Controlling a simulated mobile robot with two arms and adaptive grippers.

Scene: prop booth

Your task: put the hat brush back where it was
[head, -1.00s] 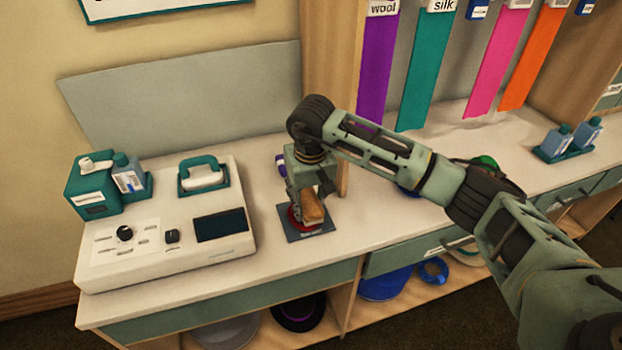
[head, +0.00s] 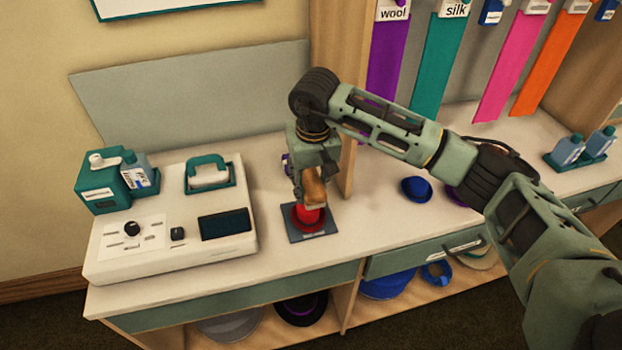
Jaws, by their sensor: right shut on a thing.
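The hat brush (head: 315,191), with a brown wooden body, is held in my right gripper (head: 311,176), which is shut on it. The fingers partly hide the brush. It is over a small red hat (head: 309,217) and overlaps its top in the head view; I cannot tell whether they touch. The red hat sits on a dark square mat (head: 328,228) with a label at its front edge, on the white counter. My left gripper is not in view.
A white console (head: 150,262) with a teal-handled pad (head: 209,174) and bottles (head: 133,168) stands at left. A wooden post (head: 337,100) rises close behind my gripper. A blue hat (head: 416,189) is to the right. Bare counter (head: 365,215) lies between it and the mat.

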